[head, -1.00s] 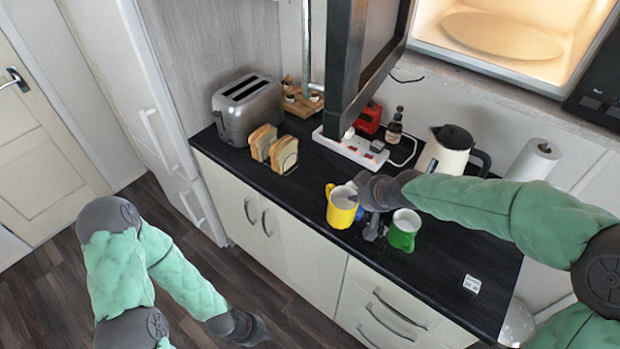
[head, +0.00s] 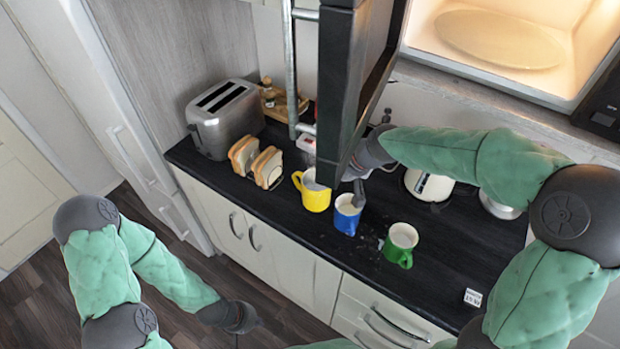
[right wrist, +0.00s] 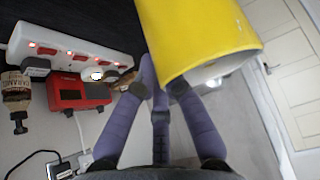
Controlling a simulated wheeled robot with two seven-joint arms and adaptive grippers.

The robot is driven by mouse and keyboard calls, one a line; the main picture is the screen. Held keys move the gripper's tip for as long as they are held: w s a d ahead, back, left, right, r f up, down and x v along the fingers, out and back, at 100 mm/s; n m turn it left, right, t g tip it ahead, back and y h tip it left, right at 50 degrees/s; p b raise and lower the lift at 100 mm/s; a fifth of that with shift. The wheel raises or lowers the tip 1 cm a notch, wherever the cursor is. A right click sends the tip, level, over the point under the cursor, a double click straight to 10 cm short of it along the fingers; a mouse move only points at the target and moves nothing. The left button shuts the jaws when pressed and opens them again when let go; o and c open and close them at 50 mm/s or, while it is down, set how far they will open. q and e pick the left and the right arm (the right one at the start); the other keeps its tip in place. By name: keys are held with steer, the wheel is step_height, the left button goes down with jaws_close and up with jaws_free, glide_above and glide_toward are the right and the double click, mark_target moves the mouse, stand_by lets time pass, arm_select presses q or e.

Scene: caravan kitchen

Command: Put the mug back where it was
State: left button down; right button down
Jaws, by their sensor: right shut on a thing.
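In the right wrist view, the gripper's fingers (right wrist: 163,84) meet the rim of the yellow mug (right wrist: 195,35). Whether the mug touches the counter is unclear. The green mug (head: 400,246) stands to the right. My left gripper (head: 240,318) hangs low over the floor, away from the mugs; its jaws are unclear.
The dark open door (head: 345,100) hangs over the counter close to my right gripper. A toaster (head: 225,120) and a rack with toast (head: 256,162) stand at left. A power strip (right wrist: 75,52) and red box (right wrist: 78,92) lie behind. The front right counter is mostly clear.

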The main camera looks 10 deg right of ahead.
steer(key=shift+w+a+f+b, duration=0.4)
steer(key=shift+w+f, duration=1)
steer(key=shift+f, duration=0.35)
steer(key=shift+w+a+f+b, duration=0.25)
steer(key=shift+w+a+f, duration=0.2)
steer(key=shift+w+f, duration=1.15)
steer(key=shift+w+a+f+b, duration=0.4)
steer(key=shift+w+f, duration=0.85)
steer(key=shift+f, duration=0.65)
steer(key=shift+f, duration=0.1)
steer(key=shift+f, duration=0.1)
steer(key=c, duration=1.4)
jaws_free()
steer(key=shift+o, duration=0.3)
